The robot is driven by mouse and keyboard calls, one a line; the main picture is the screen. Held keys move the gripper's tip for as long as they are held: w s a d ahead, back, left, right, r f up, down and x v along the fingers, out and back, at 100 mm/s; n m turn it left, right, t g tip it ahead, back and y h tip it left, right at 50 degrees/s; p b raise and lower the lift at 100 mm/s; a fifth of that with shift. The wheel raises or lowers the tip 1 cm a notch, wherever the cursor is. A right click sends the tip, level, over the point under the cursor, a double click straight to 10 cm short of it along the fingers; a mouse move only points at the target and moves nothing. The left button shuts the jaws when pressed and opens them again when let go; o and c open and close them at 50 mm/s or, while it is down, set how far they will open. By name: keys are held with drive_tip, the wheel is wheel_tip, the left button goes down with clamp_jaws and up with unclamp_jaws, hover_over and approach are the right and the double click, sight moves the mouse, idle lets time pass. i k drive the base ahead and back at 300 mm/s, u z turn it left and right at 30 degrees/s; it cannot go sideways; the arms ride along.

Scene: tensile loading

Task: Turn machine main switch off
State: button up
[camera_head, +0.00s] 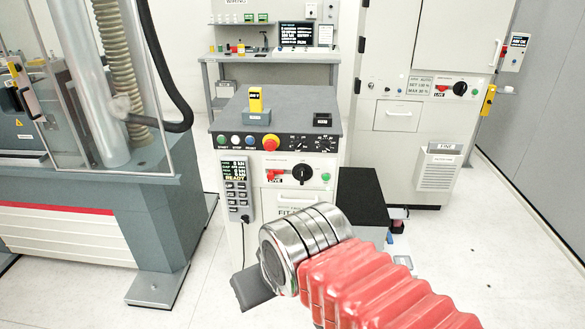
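A black rotary switch (303,173) sits on the front of the grey-topped console (330,100) in the middle. A red piece (277,175) with a "LIVE" label is just to its left, and a green lamp is to its right. A similar black rotary switch (460,88) with a red "LIVE" piece is on the tall cabinet at the right. My arm's red bellows and metal wrist reach in from the lower right, below the console switch in the picture.
The console has coloured buttons, a red emergency button (271,142) and a handset (237,186) reading "READY". The testing machine (60,225) stands at the left. A black box (362,200) stands beside the console. Floor is clear at the right front.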

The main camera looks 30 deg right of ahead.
sight(302, 174)
drive_tip(key=i, duration=1.25)
drive_tip(key=u, duration=1.75)
drive_tip(key=i, duration=0.4)
drive_tip(key=z, duration=0.6)
